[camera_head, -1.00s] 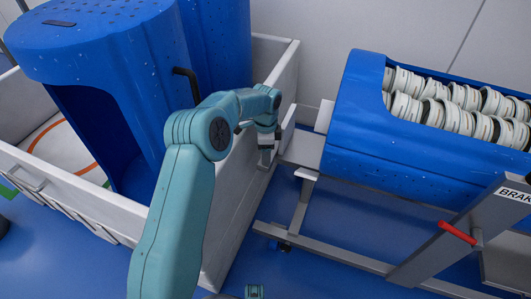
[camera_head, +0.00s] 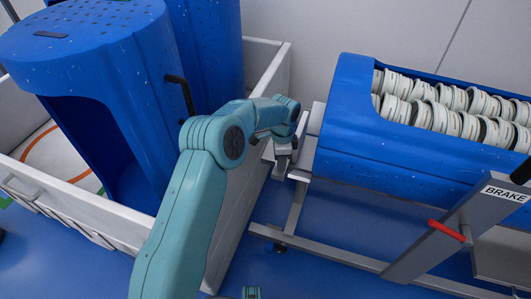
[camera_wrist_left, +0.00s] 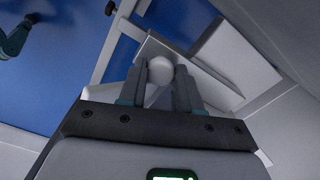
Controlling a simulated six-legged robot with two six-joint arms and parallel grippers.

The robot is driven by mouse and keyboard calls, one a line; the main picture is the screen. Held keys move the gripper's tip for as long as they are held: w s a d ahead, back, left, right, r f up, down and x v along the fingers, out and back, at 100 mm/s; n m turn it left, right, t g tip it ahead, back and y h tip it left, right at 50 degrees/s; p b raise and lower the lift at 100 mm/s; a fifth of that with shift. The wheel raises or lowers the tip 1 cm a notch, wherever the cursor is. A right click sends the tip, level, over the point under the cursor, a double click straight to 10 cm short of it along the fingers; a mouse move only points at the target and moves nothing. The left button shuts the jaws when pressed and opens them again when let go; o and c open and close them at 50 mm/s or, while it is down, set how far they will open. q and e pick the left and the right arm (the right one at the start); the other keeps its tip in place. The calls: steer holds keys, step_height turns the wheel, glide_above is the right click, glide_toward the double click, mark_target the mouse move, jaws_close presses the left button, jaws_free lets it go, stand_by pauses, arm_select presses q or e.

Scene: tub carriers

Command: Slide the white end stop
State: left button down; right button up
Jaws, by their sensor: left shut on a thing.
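My left gripper (camera_head: 284,166) is at the left end of the tub rack, beside the blue tub lying on its side. In the left wrist view its fingers (camera_wrist_left: 160,84) are shut on a round white knob (camera_wrist_left: 159,69). The knob stands over a pale flat plate, which I take for the white end stop. In the head view the gripper and wrist hide the knob. A white upright plate (camera_head: 316,118) stands between the gripper and the tub. My right gripper is not clearly seen in either view.
The blue tub (camera_head: 400,155) holds rows of white ring-shaped parts (camera_head: 440,108). A lever labelled BRAKE (camera_head: 505,194) with a red handle (camera_head: 446,231) is at right. Tall blue drums (camera_head: 95,60) stand in a white-walled bin (camera_head: 70,195) at left. Blue floor shows under the rack.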

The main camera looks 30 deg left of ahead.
arm_select(q)
steer(key=shift+w+d, duration=0.15)
steer(key=shift+d, duration=0.5)
steer(key=c, duration=0.8)
jaws_free()
steer(key=shift+a, duration=0.1)
